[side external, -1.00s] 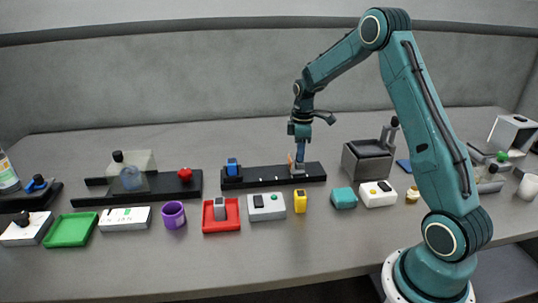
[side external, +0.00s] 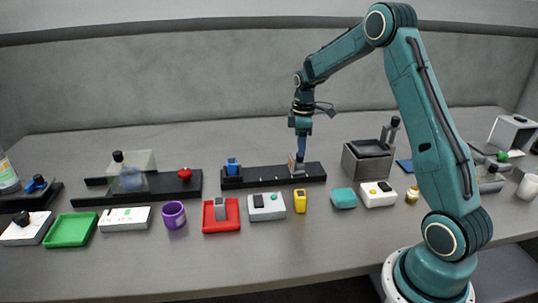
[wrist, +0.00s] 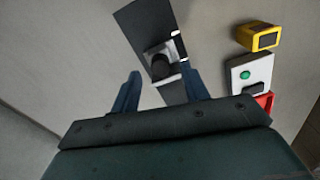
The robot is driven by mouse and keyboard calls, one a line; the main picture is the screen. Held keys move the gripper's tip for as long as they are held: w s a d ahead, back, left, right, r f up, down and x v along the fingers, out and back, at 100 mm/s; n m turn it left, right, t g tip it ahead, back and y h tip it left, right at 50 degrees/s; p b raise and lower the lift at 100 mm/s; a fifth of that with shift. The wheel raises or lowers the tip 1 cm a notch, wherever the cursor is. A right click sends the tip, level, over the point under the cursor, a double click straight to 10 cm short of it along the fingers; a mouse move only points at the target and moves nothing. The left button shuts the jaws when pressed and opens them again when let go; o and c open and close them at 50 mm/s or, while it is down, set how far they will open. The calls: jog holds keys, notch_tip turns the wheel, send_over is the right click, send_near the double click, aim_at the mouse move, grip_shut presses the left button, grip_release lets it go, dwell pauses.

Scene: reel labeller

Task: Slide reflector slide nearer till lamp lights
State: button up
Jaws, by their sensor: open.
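The reflector slide (side external: 298,169) is a small grey block near the right end of the black rail (side external: 262,177). In the wrist view the slide (wrist: 174,46) carries a dark upright knob (wrist: 161,64). A blue unit (side external: 232,167) sits at the rail's left end. My gripper (side external: 301,155) is above the slide. In the wrist view my gripper (wrist: 162,86) is open, its two blue fingers apart, with the knob beyond and between their tips. Contact cannot be told. A white box (wrist: 240,88) bears a green round lamp (wrist: 245,75); whether it is lit is unclear.
In front of the rail stand a red tray (side external: 236,224), the same white box (side external: 281,211) and a yellow block (side external: 300,202). A teal block (side external: 344,198) and a dark grey bin (side external: 353,164) are to the right. The table behind the rail is clear.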

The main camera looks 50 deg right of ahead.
notch_tip(320, 180, up, 12)
jog(key=shift+f, duration=0.25)
dwell(0.4)
jog(key=s+a+r+m+t, duration=0.1)
jog(key=s+a+r+m, duration=0.1)
jog(key=s+a+r, duration=0.45)
jog(key=s+a+r+m+t, duration=0.15)
jog(key=s+a, duration=0.25)
jog(key=a, duration=0.5)
jog(key=s+a+f+m+t, duration=0.1)
jog(key=s+a, duration=0.3)
jog(key=s, duration=0.3)
jog(key=s+a+f+m+t, duration=0.1)
jog(key=s+a, duration=0.3)
jog(key=s, duration=0.4)
jog(key=shift+s+f+m+t, duration=0.15)
jog(key=shift+f+m+t, duration=0.1)
jog(key=shift+m+t, duration=0.35)
